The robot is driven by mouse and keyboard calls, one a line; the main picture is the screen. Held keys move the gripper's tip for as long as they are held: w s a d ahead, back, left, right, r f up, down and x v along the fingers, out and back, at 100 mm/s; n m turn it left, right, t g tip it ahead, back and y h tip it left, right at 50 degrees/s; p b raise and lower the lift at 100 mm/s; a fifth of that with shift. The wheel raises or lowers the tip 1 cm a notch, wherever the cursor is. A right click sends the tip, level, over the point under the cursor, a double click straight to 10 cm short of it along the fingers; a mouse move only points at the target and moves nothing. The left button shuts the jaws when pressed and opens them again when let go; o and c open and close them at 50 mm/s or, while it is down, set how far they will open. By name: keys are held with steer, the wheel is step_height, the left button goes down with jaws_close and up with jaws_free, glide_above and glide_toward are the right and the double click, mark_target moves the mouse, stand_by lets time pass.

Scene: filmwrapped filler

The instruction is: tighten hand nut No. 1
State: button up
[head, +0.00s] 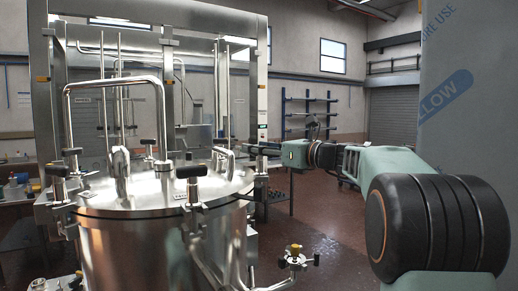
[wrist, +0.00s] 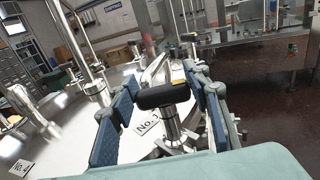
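Hand nut No. 1 (wrist: 163,95) has a black bar handle on a bright metal stem and stands on the vessel lid in the wrist view. A white "No. 1" label (wrist: 148,128) lies on the lid beside its stem. My gripper (wrist: 162,80) has its two blue-padded fingers spread, one on each side of the black handle. The handle lies between the pads, close to both; I cannot tell whether either touches. In the head view my gripper (head: 247,148) reaches in from the right to the lid's far right edge. The nut is not clearly seen there.
The steel vessel (head: 150,245) carries other black-handled nuts, one at the front (head: 192,172) and one at the left (head: 57,170). A bent pipe (head: 112,82) rises from the lid. A "No. 4" label (wrist: 21,167) shows in the wrist view. A shelf rack (head: 308,115) stands behind.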

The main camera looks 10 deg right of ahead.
steer(key=c, duration=0.3)
steer(key=shift+m+t+h+b, duration=0.3)
steer(key=shift+h+b, duration=0.1)
steer(key=shift+s+a+f+m+t+h+b, duration=0.1)
steer(key=shift+m+t+h+b, duration=0.35)
steer(key=shift+h+b, duration=0.25)
steer(key=m+t+h+b, duration=0.2)
steer(key=m+h+b, duration=0.1)
steer(key=m+h, duration=0.1)
steer(key=shift+h+b, duration=0.35)
steer(key=shift+h, duration=0.35)
steer(key=m+h+b, duration=0.1)
steer(key=m+h, duration=0.1)
steer(key=h, duration=0.1)
steer(key=m+h+b, duration=0.1)
steer(key=m+h, duration=0.1)
steer(key=h, duration=0.1)
steer(key=shift+d+r+m+h, duration=0.1)
steer(key=shift+m+h, duration=0.3)
steer(key=shift+h, duration=0.3)
steer(key=shift+d+r+m+h, duration=0.1)
steer(key=shift+m+h, duration=0.25)
steer(key=shift+h, duration=0.35)
